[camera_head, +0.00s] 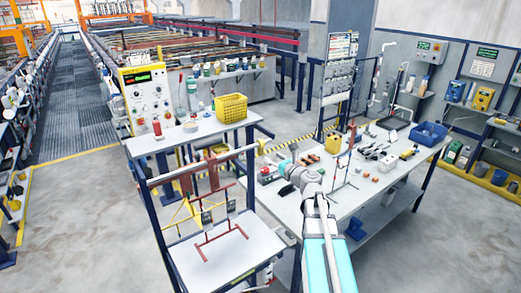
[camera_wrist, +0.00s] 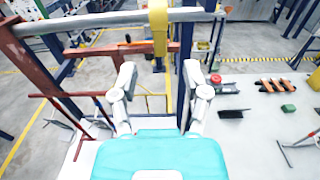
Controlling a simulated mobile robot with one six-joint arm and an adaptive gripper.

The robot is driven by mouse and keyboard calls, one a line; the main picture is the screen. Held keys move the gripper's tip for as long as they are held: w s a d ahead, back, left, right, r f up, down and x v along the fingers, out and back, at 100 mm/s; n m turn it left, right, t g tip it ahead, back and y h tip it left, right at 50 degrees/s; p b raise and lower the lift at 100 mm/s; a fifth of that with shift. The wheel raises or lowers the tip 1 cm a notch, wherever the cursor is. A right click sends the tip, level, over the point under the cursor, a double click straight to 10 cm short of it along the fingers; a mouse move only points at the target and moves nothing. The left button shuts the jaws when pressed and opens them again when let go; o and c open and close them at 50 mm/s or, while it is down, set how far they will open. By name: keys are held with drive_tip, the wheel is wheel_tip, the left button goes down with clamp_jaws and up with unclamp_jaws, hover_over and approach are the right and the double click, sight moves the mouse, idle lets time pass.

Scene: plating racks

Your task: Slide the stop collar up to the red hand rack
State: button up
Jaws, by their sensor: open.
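A grey rail (camera_wrist: 100,20) crosses the top of the wrist view; it also tops the stand in the head view (camera_head: 203,165). The red hand rack (camera_wrist: 28,55) hooks over the rail at the left. Its lower red frame shows above the white shelf in the head view (camera_head: 222,240). I cannot make out the stop collar with certainty. My gripper (camera_wrist: 158,82) is open and empty, its two fingers apart and pointing towards the rail below the yellow hook.
A blue post (camera_wrist: 187,60) stands close to the right finger. The workbench (camera_wrist: 255,140) at the right holds a red button (camera_wrist: 216,79), a black brush (camera_wrist: 232,114) and a green block (camera_wrist: 288,108). A yellow crate (camera_head: 230,107) stands on the table behind the stand.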

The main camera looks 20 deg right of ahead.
sight(262, 150)
drive_tip(key=x, duration=0.8)
drive_tip(key=shift+w+a, duration=0.15)
drive_tip(key=shift+w, duration=0.15)
clamp_jaws()
